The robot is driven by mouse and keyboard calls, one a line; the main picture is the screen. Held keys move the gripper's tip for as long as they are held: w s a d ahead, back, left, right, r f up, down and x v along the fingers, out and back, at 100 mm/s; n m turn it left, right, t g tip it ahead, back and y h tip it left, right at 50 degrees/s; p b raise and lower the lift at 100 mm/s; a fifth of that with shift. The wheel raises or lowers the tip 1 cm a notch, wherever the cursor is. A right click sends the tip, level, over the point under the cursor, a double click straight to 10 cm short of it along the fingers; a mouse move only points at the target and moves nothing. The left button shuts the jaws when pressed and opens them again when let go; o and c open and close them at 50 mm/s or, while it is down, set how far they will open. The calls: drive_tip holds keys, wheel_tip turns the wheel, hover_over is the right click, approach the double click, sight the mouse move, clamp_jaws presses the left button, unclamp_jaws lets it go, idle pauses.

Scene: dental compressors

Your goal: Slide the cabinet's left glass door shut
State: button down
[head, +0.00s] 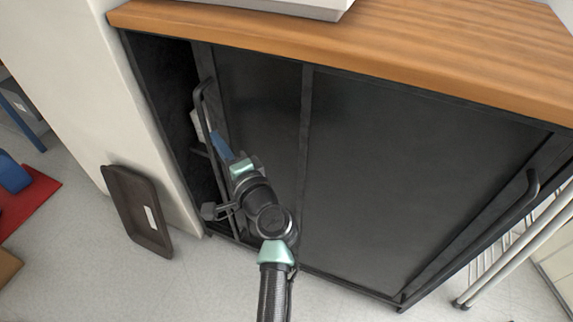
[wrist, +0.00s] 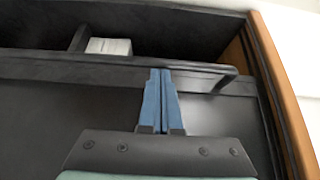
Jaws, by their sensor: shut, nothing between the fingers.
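The cabinet has a wooden top (head: 400,52) and a black body. Its left door (head: 262,120) is a dark panel with a long bar handle (head: 203,115) along its left edge. A dark open gap (head: 165,90) shows left of this door, so it stands partly open. My gripper (head: 217,143) has its blue fingers shut and empty beside the handle. In the wrist view the fingertips (wrist: 160,72) overlap the handle bar (wrist: 110,70); I cannot tell whether they touch it. My arm hides the lower part of the handle and door.
A right door (head: 415,180) with its own handle (head: 520,205) fills the cabinet's right side. A white item (wrist: 108,46) sits inside the gap. A dark tray (head: 138,210) leans against the pale wall at left. Metal rails (head: 515,245) stand at right.

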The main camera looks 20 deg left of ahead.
drive_tip(key=a+b, duration=0.2)
drive_tip(key=a, duration=1.2)
drive_tip(key=shift+w+a, duration=0.25)
